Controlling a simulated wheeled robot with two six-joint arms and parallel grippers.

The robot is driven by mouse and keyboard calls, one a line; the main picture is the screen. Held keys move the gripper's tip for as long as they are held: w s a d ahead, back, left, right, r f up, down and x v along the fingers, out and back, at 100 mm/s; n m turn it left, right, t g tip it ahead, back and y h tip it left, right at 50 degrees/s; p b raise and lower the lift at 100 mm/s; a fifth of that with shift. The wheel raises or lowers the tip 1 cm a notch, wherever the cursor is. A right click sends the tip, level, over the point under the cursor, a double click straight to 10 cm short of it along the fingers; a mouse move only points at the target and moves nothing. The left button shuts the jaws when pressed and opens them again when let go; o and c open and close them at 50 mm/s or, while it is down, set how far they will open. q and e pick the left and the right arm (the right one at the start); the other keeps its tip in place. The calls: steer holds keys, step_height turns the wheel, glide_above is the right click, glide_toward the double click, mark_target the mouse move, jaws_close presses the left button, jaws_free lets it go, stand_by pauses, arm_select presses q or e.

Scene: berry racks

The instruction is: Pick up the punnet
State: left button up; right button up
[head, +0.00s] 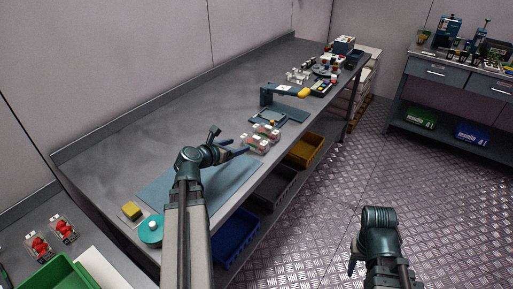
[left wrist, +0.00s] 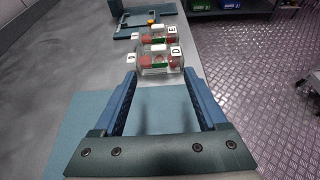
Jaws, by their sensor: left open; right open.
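Two clear punnets with red contents and lettered white tags stand close together on the bench, the nearer one (head: 257,144) and the farther one (head: 268,131). In the left wrist view the nearer punnet (left wrist: 156,61) is just beyond my fingertips, roughly centred between them, and the farther punnet (left wrist: 157,38) is behind it. My left gripper (head: 228,143) is open and empty, just left of the nearer punnet in the head view; its spread fingers also show in the left wrist view (left wrist: 158,78). My right gripper (head: 354,265) is over the floor, partly hidden by its own wrist, away from the punnets.
A blue mat (head: 156,194) lies under my left arm. A blue-grey stand (head: 267,96) is behind the punnets. A yellow block (head: 131,210) and teal disc (head: 150,232) are near. More red-filled punnets (head: 62,229) and a green crate (head: 50,275) are lower left. Bins (head: 236,238) sit below.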

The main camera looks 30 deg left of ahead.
arm_select(q)
steer(key=b, duration=0.2)
glide_toward(255, 138)
steer(key=shift+f+x, duration=0.2)
steer(key=shift+x, duration=0.9)
steer(key=shift+w+d+f, duration=0.15)
steer(key=shift+w, duration=0.3)
steer(key=shift+w, duration=0.1)
steer(key=b+x, duration=0.1)
steer(key=x, duration=0.4)
steer(key=shift+w, duration=0.15)
steer(key=shift+r, duration=0.25)
steer(key=shift+c, duration=0.3)
jaws_close()
